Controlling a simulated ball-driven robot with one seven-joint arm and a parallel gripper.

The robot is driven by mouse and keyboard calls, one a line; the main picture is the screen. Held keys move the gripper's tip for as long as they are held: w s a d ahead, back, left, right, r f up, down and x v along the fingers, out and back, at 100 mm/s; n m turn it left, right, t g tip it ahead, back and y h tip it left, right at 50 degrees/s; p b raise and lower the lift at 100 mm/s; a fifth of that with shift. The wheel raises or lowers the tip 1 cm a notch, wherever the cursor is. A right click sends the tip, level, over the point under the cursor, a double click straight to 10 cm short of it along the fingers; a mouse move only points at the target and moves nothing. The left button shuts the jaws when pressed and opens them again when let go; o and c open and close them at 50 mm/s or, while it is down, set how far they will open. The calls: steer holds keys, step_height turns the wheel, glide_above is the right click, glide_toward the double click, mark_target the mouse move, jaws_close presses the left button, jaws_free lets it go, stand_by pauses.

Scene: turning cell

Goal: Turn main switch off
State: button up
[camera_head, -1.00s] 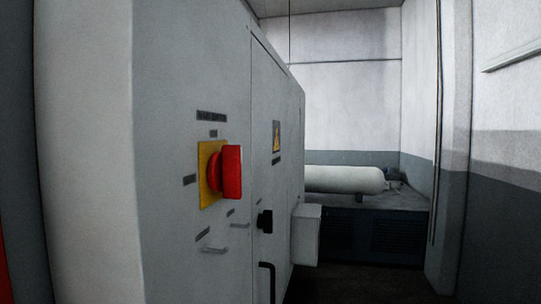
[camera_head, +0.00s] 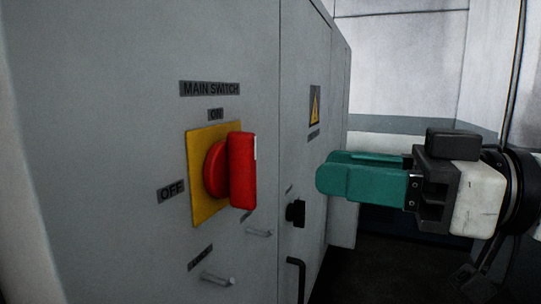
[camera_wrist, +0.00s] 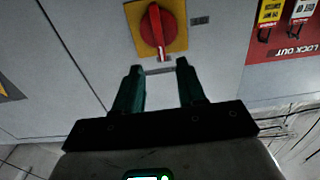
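The main switch is a red rotary handle (camera_head: 241,172) on a yellow plate (camera_head: 202,208), on the front of a grey cabinet (camera_head: 110,130). The handle stands upright, its white mark at the end by the ON label (camera_head: 216,114); the OFF label (camera_head: 171,190) is at the left. In the wrist view, seen upside down, the red handle (camera_wrist: 155,27) lies beyond the fingertips. My gripper (camera_head: 325,174) has green fingers and is to the right of the switch, not touching it. In the wrist view my gripper (camera_wrist: 158,64) is open and empty.
A black knob (camera_head: 296,213) and a black door handle (camera_head: 295,278) stick out of the cabinet below and right of the switch. A small metal handle (camera_head: 218,279) is below it. The wrist view shows a red lockout board (camera_wrist: 285,45) with tags at right.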

mark_target(255, 163)
steer(key=p+x, duration=0.2)
steer(key=x, duration=0.8)
steer(key=shift+f, duration=0.1)
jaws_close()
